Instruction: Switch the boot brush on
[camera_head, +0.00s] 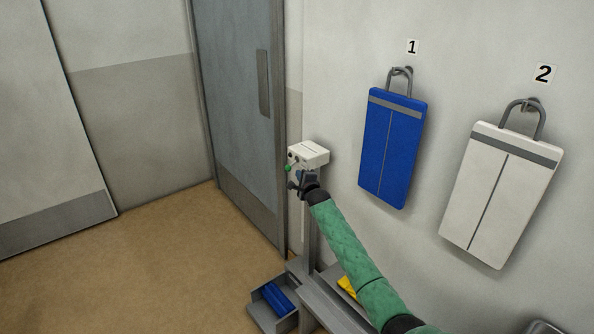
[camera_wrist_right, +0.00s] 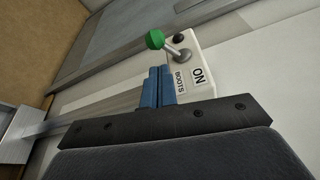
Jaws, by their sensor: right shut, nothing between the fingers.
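The boot brush stand has a white control box (camera_head: 312,153) on top of a grey post, beside the door frame. The box also shows in the right wrist view (camera_wrist_right: 207,62), with the labels "BOOTS" and "ON". A lever with a green ball knob (camera_wrist_right: 155,39) sticks out from the box; the knob (camera_head: 287,168) is at the box's left side in the head view. My right gripper (camera_head: 293,185) is just below the knob. Its blue fingers (camera_wrist_right: 158,72) are together and empty, apart from the knob in the wrist view. My left gripper is not in view.
A blue brush (camera_head: 276,297) lies in the grey tray at the stand's foot, with a yellow part (camera_head: 347,286) partly behind my arm. Blue (camera_head: 392,148) and white (camera_head: 500,195) hanging panels, numbered 1 and 2, are on the right wall. The floor (camera_head: 150,265) at left is clear.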

